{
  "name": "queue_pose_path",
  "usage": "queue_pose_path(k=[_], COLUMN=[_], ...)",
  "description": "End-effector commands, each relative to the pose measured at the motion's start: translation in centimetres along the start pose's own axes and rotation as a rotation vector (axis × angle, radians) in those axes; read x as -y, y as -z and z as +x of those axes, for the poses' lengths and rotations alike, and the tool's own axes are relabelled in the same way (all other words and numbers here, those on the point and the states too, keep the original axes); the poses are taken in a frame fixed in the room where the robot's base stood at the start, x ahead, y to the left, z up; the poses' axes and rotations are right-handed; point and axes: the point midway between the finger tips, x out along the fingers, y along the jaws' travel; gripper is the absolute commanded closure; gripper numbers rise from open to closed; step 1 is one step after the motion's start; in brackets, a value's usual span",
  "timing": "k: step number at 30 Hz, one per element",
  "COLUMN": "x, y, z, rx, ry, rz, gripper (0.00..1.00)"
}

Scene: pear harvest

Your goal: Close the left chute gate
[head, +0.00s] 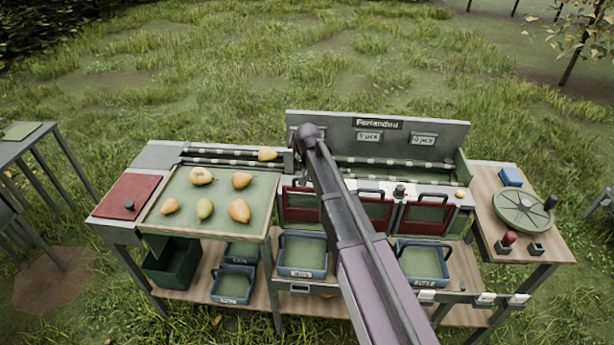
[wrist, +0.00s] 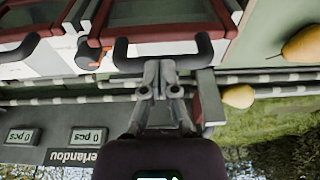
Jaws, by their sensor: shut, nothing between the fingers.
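The left chute gate (head: 301,214) is a dark red framed panel at the front of the sorting bench, left of my arm in the head view. In the wrist view its red frame (wrist: 218,20) and black bar handle (wrist: 130,52) fill the top middle. My gripper (wrist: 160,66) is shut and empty, with its fingertips right at the middle of the handle. I cannot tell whether they touch it. In the head view my arm hides part of this area. How far the gate stands open is unclear.
Middle (head: 376,214) and right (head: 425,217) gates lie to the right. A pear tray (head: 265,232) adjoins on the left, with several pears. A sign panel (head: 451,134) rises behind. Blue crates (head: 422,284) sit below.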

Motion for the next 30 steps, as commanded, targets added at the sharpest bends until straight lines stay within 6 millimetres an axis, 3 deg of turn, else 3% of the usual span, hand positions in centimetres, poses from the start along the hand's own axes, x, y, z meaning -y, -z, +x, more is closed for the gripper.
queue_pose_path(k=[3, 12, 30], x=[0.0, 0.0, -0.1], y=[-0.3, -0.7, -1.0], z=[1.5, 3.5, 3.5], rx=[0.0, -0.001, 0.005], ry=[0.0, 0.0, 0.0], rz=[0.0, 0.0, 0.0], gripper=[1.0, 1.0, 1.0])
